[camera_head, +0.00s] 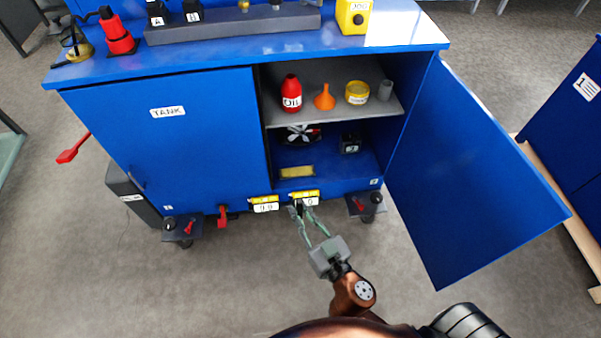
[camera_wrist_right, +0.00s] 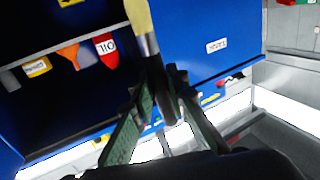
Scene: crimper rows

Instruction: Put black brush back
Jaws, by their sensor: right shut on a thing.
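My right gripper (camera_head: 304,212) has its green-grey fingers in front of the blue cabinet's lower front edge. It is shut on a slim brush-like thing, which shows in the right wrist view (camera_wrist_right: 149,46) with a pale yellow upper part, a grey metal band and a darker part between the fingers. In the head view it is mostly hidden by the fingers and too small to make out. Whether it is the black brush I cannot tell for certain. My left gripper is not in view.
The blue cabinet (camera_head: 160,135) has its right door (camera_head: 465,170) swung open. On its grey shelf (camera_head: 340,112) are a red oil bottle (camera_head: 291,95), an orange funnel (camera_head: 324,98) and a yellow tin (camera_head: 357,93).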

